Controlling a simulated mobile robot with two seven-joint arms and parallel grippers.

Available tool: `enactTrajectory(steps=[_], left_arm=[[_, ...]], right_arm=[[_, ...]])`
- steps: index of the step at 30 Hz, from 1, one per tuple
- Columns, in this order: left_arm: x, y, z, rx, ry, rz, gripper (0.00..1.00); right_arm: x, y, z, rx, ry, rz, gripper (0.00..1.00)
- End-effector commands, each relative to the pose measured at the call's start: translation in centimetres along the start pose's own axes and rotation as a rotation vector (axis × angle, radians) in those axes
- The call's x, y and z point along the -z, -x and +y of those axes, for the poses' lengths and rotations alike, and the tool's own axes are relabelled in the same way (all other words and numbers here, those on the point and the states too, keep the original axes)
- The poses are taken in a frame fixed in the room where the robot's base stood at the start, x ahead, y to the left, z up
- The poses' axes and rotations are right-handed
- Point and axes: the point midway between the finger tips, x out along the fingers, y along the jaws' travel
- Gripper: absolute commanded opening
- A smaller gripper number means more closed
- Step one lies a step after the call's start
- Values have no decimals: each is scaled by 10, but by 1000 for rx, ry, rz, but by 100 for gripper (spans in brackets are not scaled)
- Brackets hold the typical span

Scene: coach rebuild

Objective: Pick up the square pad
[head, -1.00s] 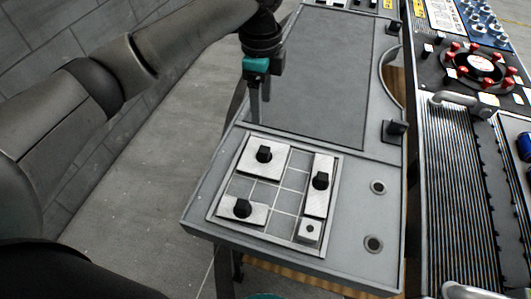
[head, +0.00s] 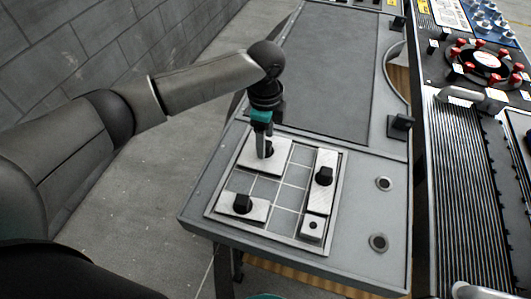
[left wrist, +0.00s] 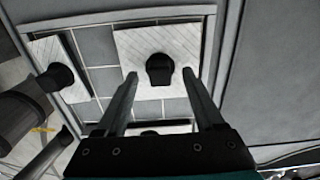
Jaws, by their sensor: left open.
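The square pad (head: 281,152) is a light, brushed plate with a black knob, in the far left corner of the framed tray (head: 262,233). It also shows at the top middle of the left wrist view (left wrist: 130,45). My left gripper (head: 265,150) points down over this pad with its fingers around the knob's position. In the left wrist view the open fingers (left wrist: 160,76) stand on either side of the black knob (left wrist: 159,70), with gaps visible. I cannot tell how deep the knob sits between them. My right gripper is not in view.
The tray also holds a narrow upright pad (head: 320,200), a wide pad (head: 258,209) and a small square piece (head: 311,228). A flat dark panel (head: 330,70) lies behind. A ribbed console (head: 460,190) stands to the right. Open floor lies left.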

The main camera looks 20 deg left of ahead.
Motion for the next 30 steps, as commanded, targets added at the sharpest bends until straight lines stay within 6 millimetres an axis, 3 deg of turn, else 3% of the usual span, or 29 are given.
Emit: enactTrajectory(steps=[8, 26, 30], left_arm=[[0, -3, 0, 1, 0, 0, 70], [0, -3, 0, 1, 0, 0, 2], [0, -3, 0, 1, 0, 0, 0]], right_arm=[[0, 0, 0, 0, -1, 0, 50], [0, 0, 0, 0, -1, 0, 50], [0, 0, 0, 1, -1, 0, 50]])
